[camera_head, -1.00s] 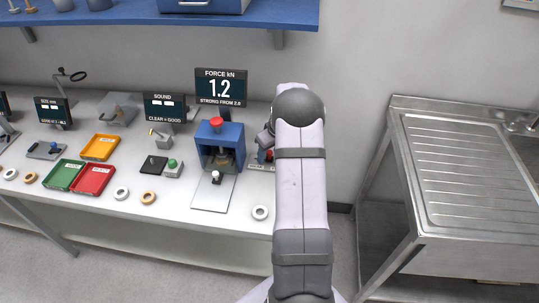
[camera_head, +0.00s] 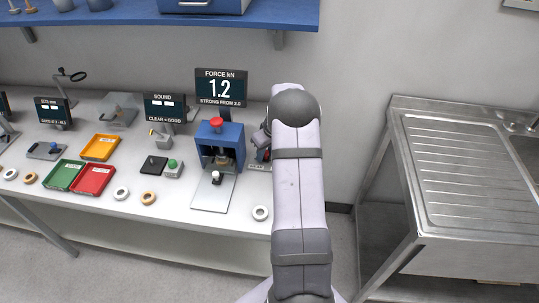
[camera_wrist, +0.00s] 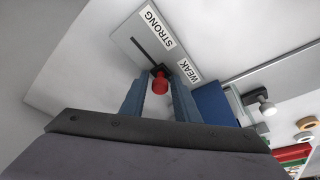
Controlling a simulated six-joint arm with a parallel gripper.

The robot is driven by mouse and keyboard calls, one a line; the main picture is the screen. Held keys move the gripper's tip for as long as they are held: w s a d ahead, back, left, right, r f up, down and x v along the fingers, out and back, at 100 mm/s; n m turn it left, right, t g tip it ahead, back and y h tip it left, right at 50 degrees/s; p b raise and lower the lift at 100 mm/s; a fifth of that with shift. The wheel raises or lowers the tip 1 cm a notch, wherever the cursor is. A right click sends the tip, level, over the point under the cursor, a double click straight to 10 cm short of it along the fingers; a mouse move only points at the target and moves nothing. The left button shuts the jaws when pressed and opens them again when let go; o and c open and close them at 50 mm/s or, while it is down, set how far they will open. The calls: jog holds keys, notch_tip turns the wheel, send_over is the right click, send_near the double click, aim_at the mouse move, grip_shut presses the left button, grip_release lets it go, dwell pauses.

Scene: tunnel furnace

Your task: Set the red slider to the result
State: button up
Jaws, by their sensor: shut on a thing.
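The red slider (camera_wrist: 160,83) stands between the two fingers of my gripper (camera_wrist: 159,79) in the wrist view, and the gripper is shut on it. The slider's pale plate (camera_wrist: 125,55) has a dark slot, with STRONG beside one end and WEAK beside the other. The slider sits near the WEAK end, and bare slot runs toward STRONG. In the head view my arm hides most of this plate. The force display (camera_head: 220,88) reads 1.2 kN, with small text that looks like "STRONG FROM 2.0".
A blue press (camera_head: 219,146) with a red top stands left of my arm. A pale ring (camera_head: 260,213) lies near the bench's front edge. Orange (camera_head: 100,147), green (camera_head: 65,175) and red (camera_head: 93,179) trays lie further left. A metal sink unit (camera_head: 460,170) stands right.

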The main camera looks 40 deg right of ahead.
jog(key=shift+w+a, duration=0.95)
jog(key=shift+w, duration=0.05)
jog(key=o, duration=1.4)
jog(key=shift+o, duration=0.2)
jog(key=shift+a, duration=0.1)
jog(key=p+v, duration=0.3)
jog(key=v, duration=0.2)
jog(key=shift+r, duration=0.3)
jog(key=shift+s+r+p, duration=0.3)
jog(key=shift+s+r, duration=0.05)
jog(key=shift+r, duration=0.3)
jog(key=shift+b, duration=0.3)
